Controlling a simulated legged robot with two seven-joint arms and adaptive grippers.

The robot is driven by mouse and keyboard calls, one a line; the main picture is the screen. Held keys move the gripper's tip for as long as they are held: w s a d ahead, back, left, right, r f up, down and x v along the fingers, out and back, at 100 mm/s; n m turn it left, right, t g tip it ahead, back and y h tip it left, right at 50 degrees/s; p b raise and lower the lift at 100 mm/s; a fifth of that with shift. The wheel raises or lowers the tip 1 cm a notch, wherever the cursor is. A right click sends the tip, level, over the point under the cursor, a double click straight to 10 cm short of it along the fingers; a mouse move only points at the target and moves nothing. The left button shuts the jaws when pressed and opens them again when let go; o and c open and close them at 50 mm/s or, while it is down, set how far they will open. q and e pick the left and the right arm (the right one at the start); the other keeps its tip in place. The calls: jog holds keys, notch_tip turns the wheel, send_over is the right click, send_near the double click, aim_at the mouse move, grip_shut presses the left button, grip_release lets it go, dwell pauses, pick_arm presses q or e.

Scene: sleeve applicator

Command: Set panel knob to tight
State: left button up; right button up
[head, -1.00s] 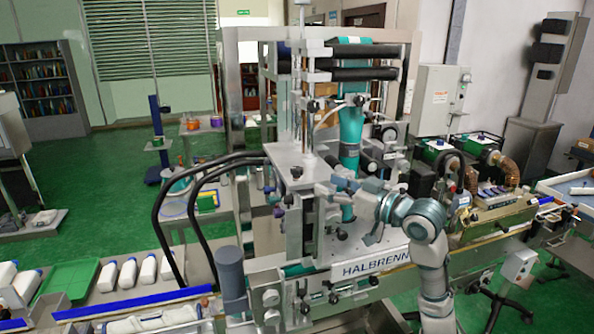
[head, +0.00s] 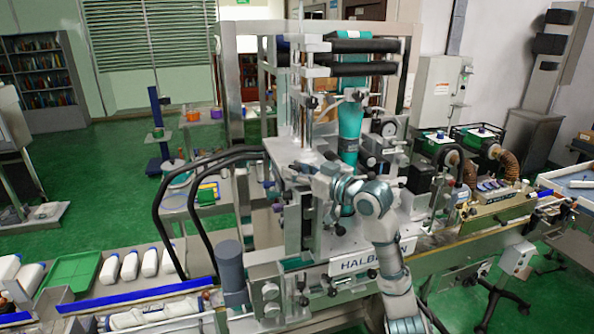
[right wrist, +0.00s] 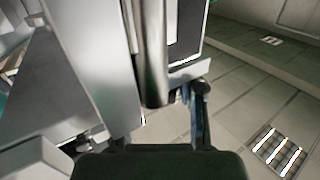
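The sleeve applicator, marked HALBRENN, stands in the middle of the head view, with its grey column and teal tube (head: 350,130). No knob with a readable tight mark can be picked out, so I cannot tell its setting. My right gripper (head: 304,170) is at the front of the machine's column, partly merged with its grey parts. In the right wrist view my right gripper (right wrist: 160,125) has its fingers apart, with nothing seen held between them. A shiny metal cylinder (right wrist: 152,55) and a pale upright plate (right wrist: 92,70) are just beyond it. My left gripper is not in view.
A white cabinet (head: 437,95) stands behind at the right. Black hoses (head: 190,215) arch at the machine's left. White bottles (head: 130,265) and a green tray (head: 72,271) are at the lower left. Metal machine parts crowd closely around my right gripper.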

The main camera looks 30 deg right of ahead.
jog(key=c, duration=0.4)
jog(key=shift+a+r, duration=0.1)
jog(key=shift+a, duration=0.1)
grip_shut()
